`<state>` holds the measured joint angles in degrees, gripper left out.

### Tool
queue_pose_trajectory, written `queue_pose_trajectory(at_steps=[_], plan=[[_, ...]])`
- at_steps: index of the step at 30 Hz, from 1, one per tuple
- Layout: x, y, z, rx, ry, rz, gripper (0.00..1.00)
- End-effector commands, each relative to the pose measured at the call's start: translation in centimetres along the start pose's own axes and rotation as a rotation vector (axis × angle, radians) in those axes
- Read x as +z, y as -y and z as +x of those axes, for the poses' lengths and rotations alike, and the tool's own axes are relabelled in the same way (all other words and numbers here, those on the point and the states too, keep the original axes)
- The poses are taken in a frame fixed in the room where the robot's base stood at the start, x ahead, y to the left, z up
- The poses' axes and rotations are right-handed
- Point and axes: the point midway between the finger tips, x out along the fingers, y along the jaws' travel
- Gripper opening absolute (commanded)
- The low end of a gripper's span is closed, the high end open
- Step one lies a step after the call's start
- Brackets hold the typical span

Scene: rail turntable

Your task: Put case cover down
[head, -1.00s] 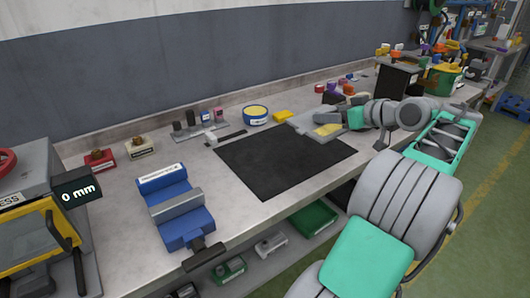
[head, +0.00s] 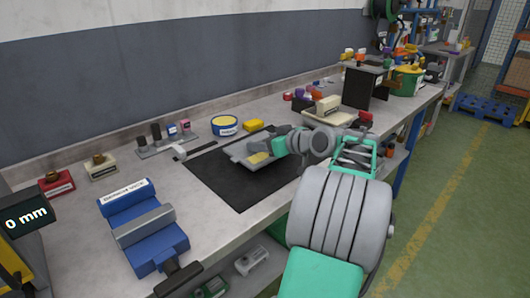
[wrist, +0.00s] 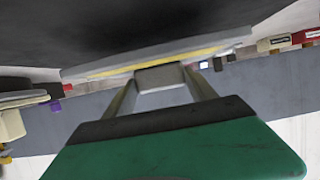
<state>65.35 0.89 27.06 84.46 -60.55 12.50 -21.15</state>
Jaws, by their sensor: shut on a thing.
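The case cover (head: 240,151) is a flat grey plate with a yellow patch, over the back part of the black mat (head: 238,190) on the bench. My gripper (head: 277,149) is shut on its right side in the head view. In the wrist view the cover (wrist: 215,46) shows nearly edge-on, gripped between the fingertips (wrist: 160,77), with the dark mat surface beyond it. I cannot tell whether the cover touches the mat. My gripper hides part of the cover.
A blue bench vise (head: 140,225) stands front left. A beige object on a tray (head: 328,112) and a black upright block (head: 362,88) stand to the right. The mat's front is clear.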

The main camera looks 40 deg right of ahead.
Motion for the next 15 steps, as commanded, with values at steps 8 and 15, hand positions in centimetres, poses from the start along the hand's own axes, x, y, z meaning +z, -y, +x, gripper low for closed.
queue_pose_trajectory(at_steps=[8,15], plan=[[2.6,-0.1,1.0,0.002,-0.003,-0.002,0.00],[3.0,-0.1,1.2,0.002,-0.003,-0.002,0.00]])
